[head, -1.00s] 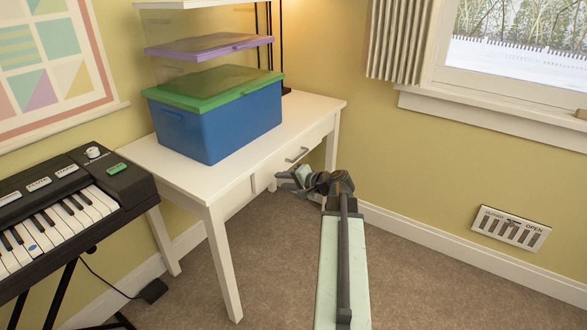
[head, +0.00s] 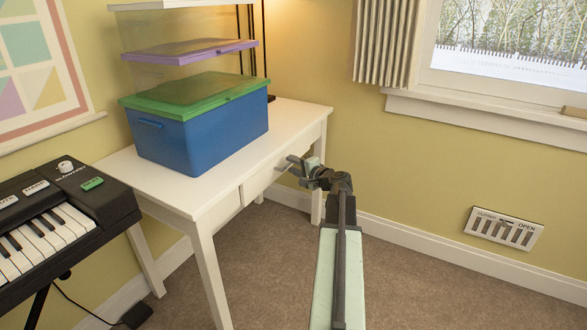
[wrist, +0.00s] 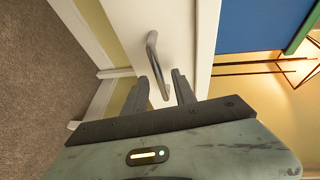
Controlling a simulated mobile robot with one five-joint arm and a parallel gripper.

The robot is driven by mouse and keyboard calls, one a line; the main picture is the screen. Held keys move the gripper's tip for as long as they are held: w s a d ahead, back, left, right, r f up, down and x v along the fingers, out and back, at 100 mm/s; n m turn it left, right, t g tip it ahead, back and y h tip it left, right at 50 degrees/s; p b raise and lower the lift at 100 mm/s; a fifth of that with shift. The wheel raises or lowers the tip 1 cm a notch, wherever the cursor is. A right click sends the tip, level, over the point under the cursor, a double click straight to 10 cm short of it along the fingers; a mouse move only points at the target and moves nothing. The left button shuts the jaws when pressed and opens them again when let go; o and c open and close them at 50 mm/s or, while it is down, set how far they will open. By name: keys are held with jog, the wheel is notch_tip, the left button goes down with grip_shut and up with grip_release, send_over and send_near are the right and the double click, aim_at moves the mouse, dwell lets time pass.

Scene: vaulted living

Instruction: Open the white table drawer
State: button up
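The white table (head: 225,190) stands against the wall at the left of the head view. Its white drawer (head: 258,184) is in the front edge and looks shut. The drawer's grey bar handle (wrist: 154,62) shows in the wrist view against the white drawer front (wrist: 178,30); in the head view my gripper largely covers it. My gripper (head: 291,165) is at the drawer front. In the wrist view its two fingers (wrist: 160,78) are apart, with the handle's lower part in the gap between them. I cannot tell whether they touch it.
A blue box with a green lid (head: 200,135) stands on the table. A keyboard (head: 60,220) is at the left, with a cable on the floor. Carpet (head: 265,270) in front of the table is clear. A window (head: 500,60) is at the right.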

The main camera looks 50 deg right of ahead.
grip_shut()
dwell(1.4)
